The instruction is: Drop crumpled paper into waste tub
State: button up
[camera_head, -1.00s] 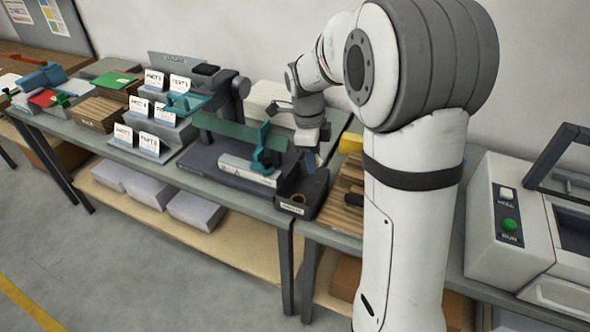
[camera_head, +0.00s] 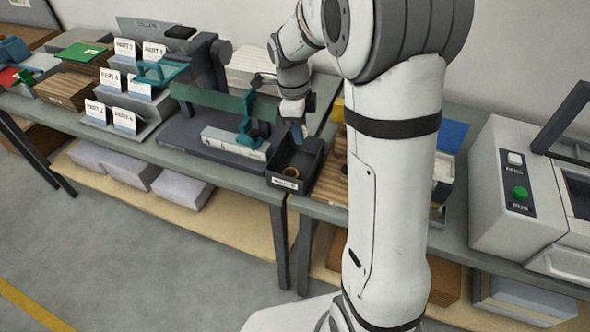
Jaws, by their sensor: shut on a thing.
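The waste tub (camera_head: 313,161) is a small open black tub with a white label on its front, standing at the bench's front edge. A brown ring-like thing (camera_head: 291,173) shows inside it. My gripper (camera_head: 297,132) points down over the back of the tub. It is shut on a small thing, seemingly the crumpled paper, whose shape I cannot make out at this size. The fingertips look bluish and are near the tub's rear rim; I cannot tell their exact height over it.
A teal-armed device on a dark base (camera_head: 190,138) stands just left of the tub. A grey machine with a green button (camera_head: 520,193) stands at the far right. Card holders (camera_head: 124,121) stand at left.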

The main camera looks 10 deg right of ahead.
jog(key=shift+f, duration=0.1)
jog(key=o, duration=1)
jog(key=r, duration=0.5)
jog(key=a+r, duration=0.1)
jog(key=r, duration=0.1)
jog(key=shift+w+r, duration=0.15)
jog(key=shift+r, duration=0.25)
jog(key=shift+s+d+r, duration=0.1)
jog(key=shift+s, duration=0.1)
jog(key=s+n+t, duration=0.1)
jog(key=s+n, duration=0.6)
jog(key=s+f+n+t, duration=0.1)
jog(key=s+n, duration=0.6)
jog(key=n, duration=0.1)
jog(key=s+d+n+t+y, duration=0.1)
jog(key=s+n, duration=0.6)
jog(key=s, duration=0.1)
jog(key=shift+f+n, duration=0.3)
jog(key=shift+n, duration=0.1)
